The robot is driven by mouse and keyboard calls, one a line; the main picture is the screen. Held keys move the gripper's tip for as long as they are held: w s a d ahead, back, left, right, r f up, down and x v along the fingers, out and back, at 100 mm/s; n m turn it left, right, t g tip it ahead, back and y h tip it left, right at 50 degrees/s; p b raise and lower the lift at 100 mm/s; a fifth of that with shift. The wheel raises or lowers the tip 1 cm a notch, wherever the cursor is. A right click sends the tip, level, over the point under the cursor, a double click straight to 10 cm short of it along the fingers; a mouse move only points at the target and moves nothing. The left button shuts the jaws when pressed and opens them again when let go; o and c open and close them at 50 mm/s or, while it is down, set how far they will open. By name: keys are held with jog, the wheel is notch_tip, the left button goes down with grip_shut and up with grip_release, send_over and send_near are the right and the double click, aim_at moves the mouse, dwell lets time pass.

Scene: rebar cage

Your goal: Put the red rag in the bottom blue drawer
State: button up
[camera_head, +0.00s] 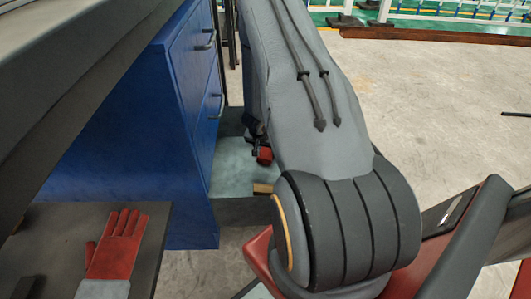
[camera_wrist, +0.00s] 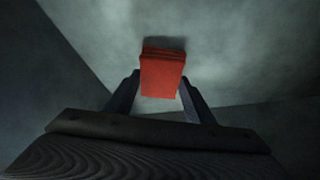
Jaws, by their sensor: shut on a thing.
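The red rag (camera_wrist: 162,72) is folded into a small block between the two fingertips of my gripper (camera_wrist: 160,88) in the wrist view. My gripper is shut on it. A grey surface lies close beyond the rag, with a shadow at its far edge; I cannot tell whether they touch. In the head view the rag (camera_head: 264,155) shows small beside my arm, over a pale blue-grey surface (camera_head: 230,165) at the foot of the blue drawer cabinet (camera_head: 165,130). This looks like the inside of the pulled-out bottom drawer. My arm hides part of it.
Two closed drawer fronts with handles (camera_head: 216,106) stand above the pale surface. A red glove (camera_head: 118,245) lies on a dark top (camera_head: 50,230) at lower left. A small tan piece (camera_head: 263,188) is near the drawer. Concrete floor (camera_head: 440,110) is open at right.

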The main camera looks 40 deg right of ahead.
jog(key=o, duration=1)
jog(key=shift+r, duration=0.1)
jog(key=p+v, duration=0.5)
jog(key=v, duration=0.7)
jog(key=shift+s, duration=0.1)
